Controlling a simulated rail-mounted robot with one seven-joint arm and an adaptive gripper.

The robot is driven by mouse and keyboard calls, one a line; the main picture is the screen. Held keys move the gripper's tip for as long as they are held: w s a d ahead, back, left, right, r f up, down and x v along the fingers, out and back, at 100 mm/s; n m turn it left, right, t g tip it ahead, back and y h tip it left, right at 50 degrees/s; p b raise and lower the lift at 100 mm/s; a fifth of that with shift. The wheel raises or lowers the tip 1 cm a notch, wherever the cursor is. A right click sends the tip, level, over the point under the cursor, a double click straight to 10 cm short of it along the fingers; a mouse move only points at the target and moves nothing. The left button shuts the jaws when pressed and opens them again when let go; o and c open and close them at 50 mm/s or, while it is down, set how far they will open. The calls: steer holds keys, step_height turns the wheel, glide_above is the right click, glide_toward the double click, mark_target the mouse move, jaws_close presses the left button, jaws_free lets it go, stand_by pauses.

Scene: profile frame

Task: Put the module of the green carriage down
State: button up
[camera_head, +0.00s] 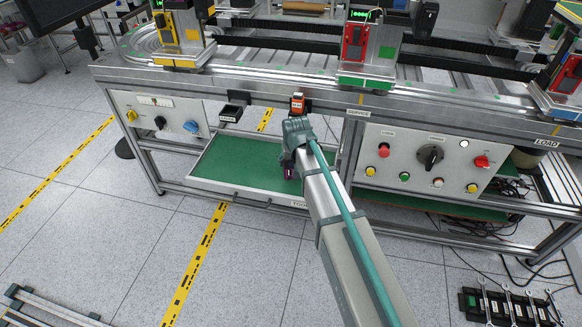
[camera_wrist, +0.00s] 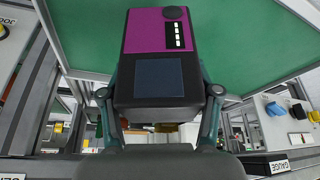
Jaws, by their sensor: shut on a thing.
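My gripper (camera_wrist: 160,95) is shut on a magenta and black module (camera_wrist: 150,30) with a dark square panel and a row of white marks. One finger lies on each side of it. In the head view my arm mostly hides the module; a bit of magenta (camera_head: 289,173) shows beside the wrist, above the green-floored tray (camera_head: 235,165). I cannot tell whether the module touches anything. A carriage with a green base (camera_head: 365,82) stands on the rail at the top, with a red unit (camera_head: 355,40) on it.
A yellow-marked carriage (camera_head: 180,62) stands left on the rail, and a blue-marked one (camera_head: 560,105) is at the right edge. An orange and black device (camera_head: 297,104) and a black holder (camera_head: 232,110) hang on the frame. Control panels (camera_head: 430,160) flank the tray. Much of the tray floor is bare.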

mark_target(293, 160)
steer(key=shift+w+a+f, duration=0.1)
steer(key=shift+w+f, duration=0.45)
steer(key=shift+f, duration=1.7)
steer(key=shift+f, duration=0.2)
steer(key=o, duration=1.3)
steer(key=shift+r, duration=0.15)
steer(key=v, duration=1.2)
